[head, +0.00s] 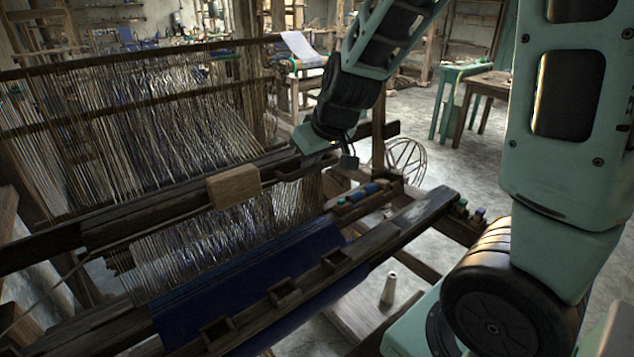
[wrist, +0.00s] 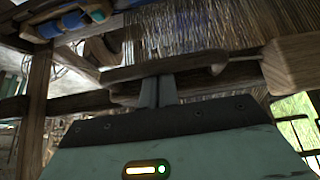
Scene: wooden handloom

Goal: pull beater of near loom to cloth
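The near loom's beater (head: 150,208) is a long dark wooden bar across the warp, with a pale wooden block (head: 233,186) on it. The block also shows at the right of the wrist view (wrist: 292,64). A dark handle (wrist: 190,66) stands off the beater near its right end. My gripper (head: 312,158) is at this handle. In the wrist view its two fingers (wrist: 157,90) are close together, and their tips are hidden at the handle. The blue cloth (head: 270,265) lies in front of the beater, with a strip of bare warp between them.
The dark front beam (head: 335,258) with square brackets crosses in front of the cloth. Bobbins (head: 365,190) sit in a tray at the loom's right. A white cone (head: 389,288) stands on the bench below. A spoked wheel (head: 405,160) and open floor are farther right.

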